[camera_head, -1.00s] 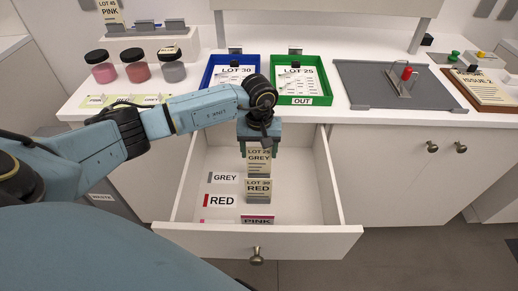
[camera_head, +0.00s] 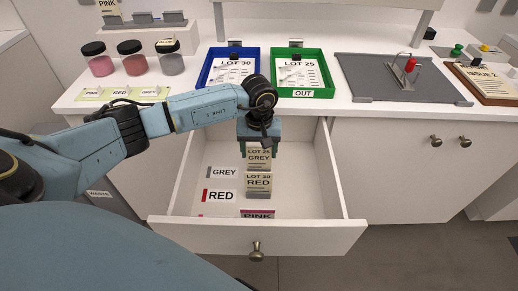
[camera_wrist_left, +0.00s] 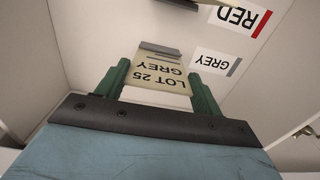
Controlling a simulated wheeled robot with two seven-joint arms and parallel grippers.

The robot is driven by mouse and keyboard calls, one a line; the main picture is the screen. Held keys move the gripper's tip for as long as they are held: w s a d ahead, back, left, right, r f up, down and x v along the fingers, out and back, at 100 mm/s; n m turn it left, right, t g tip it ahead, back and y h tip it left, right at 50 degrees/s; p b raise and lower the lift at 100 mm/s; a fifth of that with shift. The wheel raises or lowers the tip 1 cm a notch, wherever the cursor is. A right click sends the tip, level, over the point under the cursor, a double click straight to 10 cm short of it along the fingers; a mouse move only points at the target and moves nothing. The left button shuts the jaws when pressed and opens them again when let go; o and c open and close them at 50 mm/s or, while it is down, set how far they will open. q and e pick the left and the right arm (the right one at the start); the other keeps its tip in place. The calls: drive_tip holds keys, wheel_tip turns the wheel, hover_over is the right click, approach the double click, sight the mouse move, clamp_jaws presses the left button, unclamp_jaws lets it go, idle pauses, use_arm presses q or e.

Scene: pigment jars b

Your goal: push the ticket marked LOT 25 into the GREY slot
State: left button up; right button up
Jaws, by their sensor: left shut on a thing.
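The cream LOT 25 GREY ticket (camera_head: 259,157) stands upright in the open drawer, and it shows upside down in the left wrist view (camera_wrist_left: 155,78). My left gripper (camera_head: 259,146) is shut on its upper part, with green fingers on either side (camera_wrist_left: 158,90). The ticket's lower edge is at the grey slot (camera_wrist_left: 160,48), beside the GREY label (camera_head: 223,172). I cannot tell how deep it sits. The LOT 30 RED ticket (camera_head: 258,182) stands just in front, level with the RED label (camera_head: 218,196). My right gripper is not in view.
The drawer (camera_head: 318,200) is pulled out, with bare floor to the right of the tickets. A pink holder (camera_head: 257,213) is near its front. Blue (camera_head: 209,72) and green (camera_head: 328,75) trays, jars (camera_head: 130,65) and a grey board (camera_head: 360,85) are on the counter.

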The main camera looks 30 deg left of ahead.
use_arm(q)
drive_tip(key=o, duration=1.2)
drive_tip(key=shift+r, duration=0.15)
drive_tip(key=shift+r+p, duration=1.55)
drive_tip(key=shift+r, duration=1.4)
